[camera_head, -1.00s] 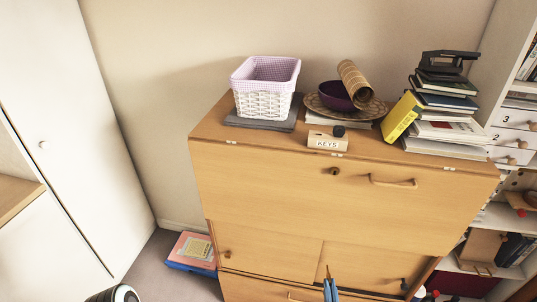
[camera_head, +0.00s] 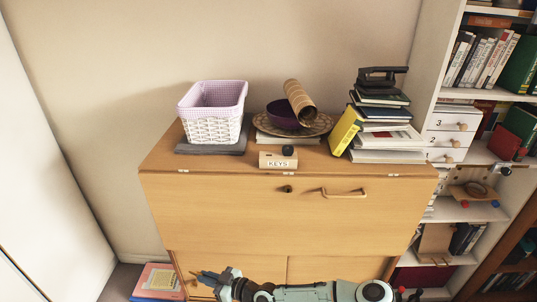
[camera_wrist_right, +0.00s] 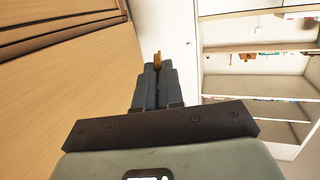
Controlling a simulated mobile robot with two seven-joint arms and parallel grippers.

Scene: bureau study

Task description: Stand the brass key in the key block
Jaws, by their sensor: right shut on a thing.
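The key block (camera_head: 278,162) is a small pale wooden block labelled KEYS, on the front edge of the bureau top. A dark round knob-like thing (camera_head: 288,151) shows at its top. My right gripper (camera_head: 199,276) is low in front of the bureau, below and left of the block, with its fingers pointing left. In the right wrist view, my gripper (camera_wrist_right: 154,72) is shut on the brass key (camera_wrist_right: 157,61); only a small golden part sticks out past the fingertips. The rest of the key is hidden. My left gripper is not in view.
A white basket (camera_head: 212,126) stands left of the block. A plate (camera_head: 315,127) with a purple bowl (camera_head: 284,117) and a cork-coloured roll (camera_head: 300,101) is behind it. Stacked books (camera_head: 383,140) stand to the right. A bureau handle (camera_head: 344,194) juts out in front.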

